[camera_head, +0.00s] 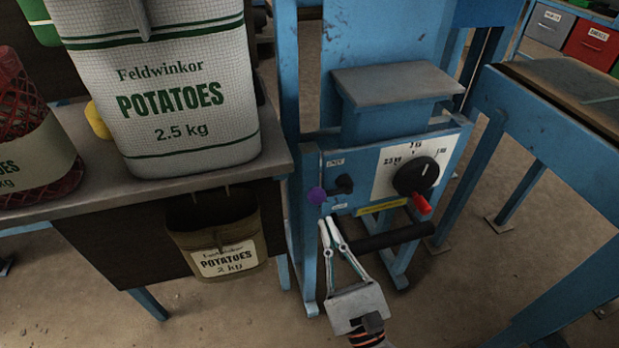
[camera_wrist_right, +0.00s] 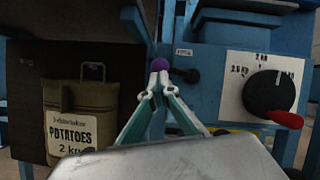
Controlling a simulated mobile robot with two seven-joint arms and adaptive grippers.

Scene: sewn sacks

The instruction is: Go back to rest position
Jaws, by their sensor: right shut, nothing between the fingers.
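My right gripper (camera_head: 330,226) is in the lower middle of the head view, in front of the blue machine (camera_head: 362,120). Its white and teal fingers are shut with nothing between them. The purple knob also shows in the head view (camera_head: 316,196), a little above the fingertips. Beside it is a black knob (camera_head: 344,184). A large black dial (camera_head: 415,176) with a red pointer sits on the white scale plate. My left gripper is not in view.
A grey table (camera_head: 278,158) at left bears a white potato sack (camera_head: 190,150) and a red net sack (camera_head: 70,165). A brown 2 kg sack (camera_head: 218,238) hangs below its edge. A black bar (camera_head: 385,238) juts from the machine. A blue bench (camera_head: 500,90) stands at right.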

